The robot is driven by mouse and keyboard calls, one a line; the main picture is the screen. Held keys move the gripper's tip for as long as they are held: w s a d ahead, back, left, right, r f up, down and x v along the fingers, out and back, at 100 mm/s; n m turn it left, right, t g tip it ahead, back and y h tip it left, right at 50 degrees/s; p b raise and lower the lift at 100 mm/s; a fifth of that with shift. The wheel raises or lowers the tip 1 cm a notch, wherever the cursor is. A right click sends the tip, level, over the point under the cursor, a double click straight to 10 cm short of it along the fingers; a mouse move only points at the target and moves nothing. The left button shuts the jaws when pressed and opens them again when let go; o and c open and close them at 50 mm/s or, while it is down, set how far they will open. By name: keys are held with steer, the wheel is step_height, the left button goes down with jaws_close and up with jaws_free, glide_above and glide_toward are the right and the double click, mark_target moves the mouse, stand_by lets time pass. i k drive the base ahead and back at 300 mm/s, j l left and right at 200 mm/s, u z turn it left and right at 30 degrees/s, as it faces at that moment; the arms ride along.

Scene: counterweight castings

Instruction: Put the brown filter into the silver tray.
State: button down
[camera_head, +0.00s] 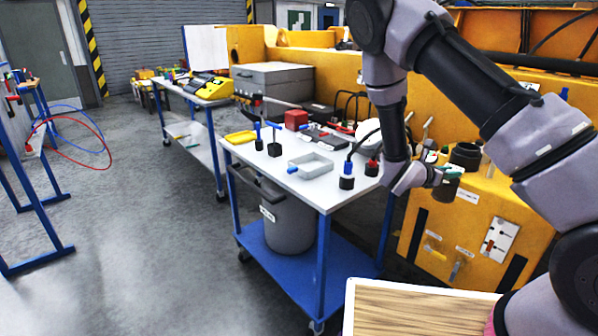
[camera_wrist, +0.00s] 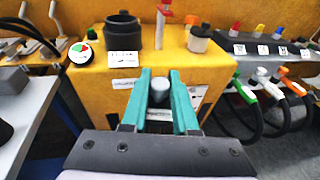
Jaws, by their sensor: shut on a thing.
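The silver tray (camera_head: 312,165) lies empty on the white top of the blue trolley, left of my arm in the head view. My gripper (camera_head: 440,178) is over the yellow machine block, right of the trolley. In the wrist view its teal fingers (camera_wrist: 160,88) are shut on a small cylinder (camera_wrist: 160,83) with a grey round top. In the head view this held cylinder (camera_head: 445,190) looks dark olive-brown; I cannot be certain it is the brown filter. Its lower part is hidden in the wrist view.
A black ring-shaped cup (camera_wrist: 122,30), a red-and-white tube (camera_wrist: 161,25) and a capped jar (camera_wrist: 198,40) stand on the yellow block (camera_wrist: 90,75). Black plugs (camera_head: 347,183) and a red box (camera_head: 296,119) stand around the tray. A wooden surface (camera_head: 420,312) is at the front.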

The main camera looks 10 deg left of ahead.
mark_target(311, 169)
steer(key=i+u, duration=0.15)
steer(key=u, duration=0.2)
steer(key=i+u, duration=0.1)
steer(key=u, duration=0.3)
steer(key=i+l+u, duration=0.1)
steer(key=u, duration=0.25)
steer(key=i+l, duration=0.75)
steer(key=l, duration=0.15)
